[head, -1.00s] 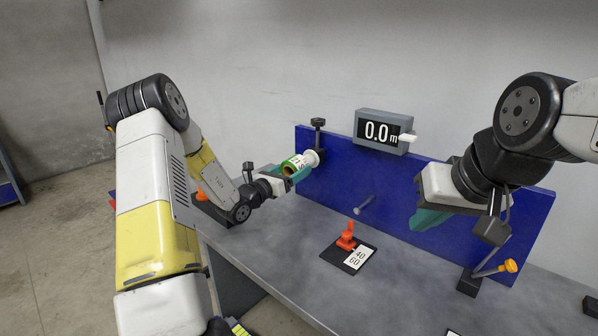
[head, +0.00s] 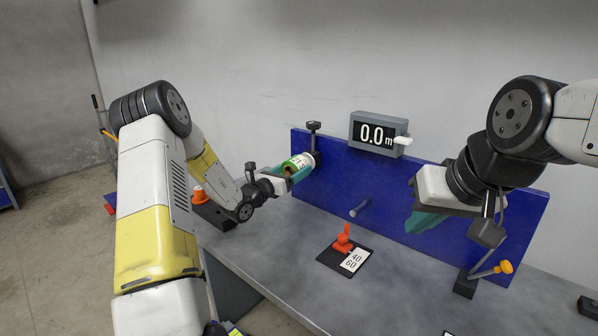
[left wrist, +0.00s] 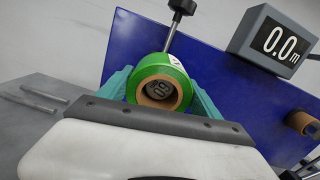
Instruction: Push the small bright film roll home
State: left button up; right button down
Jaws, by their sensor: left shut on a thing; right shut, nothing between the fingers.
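The small film roll (head: 298,163) is bright green and white with a brown cardboard core. My left gripper (head: 290,177) is shut on it, at the left end of the blue panel (head: 390,208). In the left wrist view the roll (left wrist: 160,84) sits between the teal fingers, and a dark round end marked with digits shows inside its core. The roll appears to be around or against the holder at the black-knobbed post (head: 314,138); the exact fit is hidden. My right gripper (head: 424,224) is shut and empty in front of the panel's right part.
A red-handled piece (head: 342,240) with a 40/60 card (head: 355,260) lies on the grey table. An orange-knobbed lever (head: 490,270) stands at right.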

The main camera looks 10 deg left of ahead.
pick_arm(q)
jog(key=shift+x, duration=1.3)
jog(key=o, duration=1.5)
jog(key=shift+o, duration=0.2)
jog(key=v, duration=0.8)
jog(key=shift+r, duration=0.1)
